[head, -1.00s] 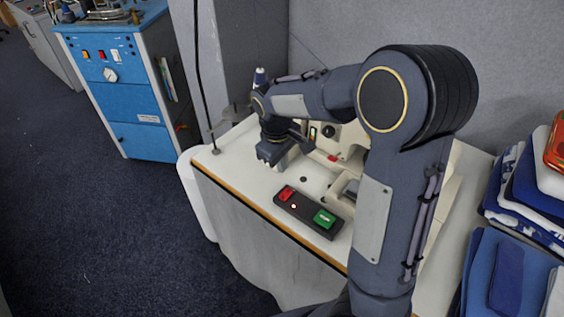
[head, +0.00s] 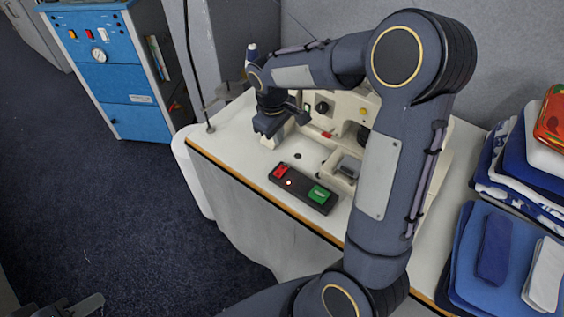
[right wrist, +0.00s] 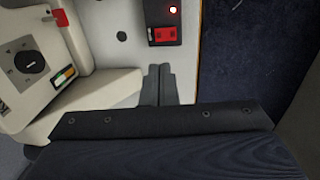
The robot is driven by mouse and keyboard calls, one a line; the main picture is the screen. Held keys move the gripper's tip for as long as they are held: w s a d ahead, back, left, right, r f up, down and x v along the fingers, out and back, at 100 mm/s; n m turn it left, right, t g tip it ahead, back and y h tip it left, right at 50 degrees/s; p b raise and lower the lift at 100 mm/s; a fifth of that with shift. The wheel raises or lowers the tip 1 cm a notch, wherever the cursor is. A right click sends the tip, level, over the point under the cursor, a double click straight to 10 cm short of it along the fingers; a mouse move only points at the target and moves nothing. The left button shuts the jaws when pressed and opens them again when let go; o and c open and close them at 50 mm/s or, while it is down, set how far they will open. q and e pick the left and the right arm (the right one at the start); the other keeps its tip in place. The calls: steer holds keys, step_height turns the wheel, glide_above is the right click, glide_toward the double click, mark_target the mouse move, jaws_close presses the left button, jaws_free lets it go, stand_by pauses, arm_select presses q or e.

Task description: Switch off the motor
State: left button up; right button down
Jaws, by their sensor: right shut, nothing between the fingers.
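The motor's switch box (head: 303,189) is a black bar on the white table, with a red button (head: 281,171), a green button (head: 319,194) and a lit red lamp between them. In the right wrist view the red button (right wrist: 165,34) and the lamp (right wrist: 173,9) show near the top. My right gripper (head: 268,138) is behind and left of the box, apart from it. Its fingers (right wrist: 158,72) are shut and empty, pointing towards the tabletop near the box. Part of what looks like my left gripper (head: 80,308) shows at the lower left; its fingers are unclear.
A cream sewing machine (head: 345,115) stands behind the box, partly hidden by my right arm. Folded cloths (head: 490,285) are stacked at the right. A blue cabinet (head: 110,75) stands on the floor at the back left. The table edge (head: 250,182) runs just in front of the box.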

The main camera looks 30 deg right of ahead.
mark_target(283, 169)
steer(key=f, duration=0.4)
steer(key=d+f+p, duration=0.1)
steer(key=f, duration=0.4)
steer(key=f+p, duration=0.1)
steer(key=f, duration=0.3)
steer(key=shift+w+d+f, duration=0.15)
steer(key=shift+w+d, duration=0.1)
steer(key=shift+w, duration=0.05)
steer(key=shift+f, duration=0.1)
steer(key=shift+f, duration=0.1)
steer(key=shift+d+f+b, duration=0.1)
steer(key=shift+f+b, duration=0.15)
steer(key=shift+b, duration=0.2)
steer(key=shift+s+r, duration=0.1)
steer(key=shift+r, duration=0.05)
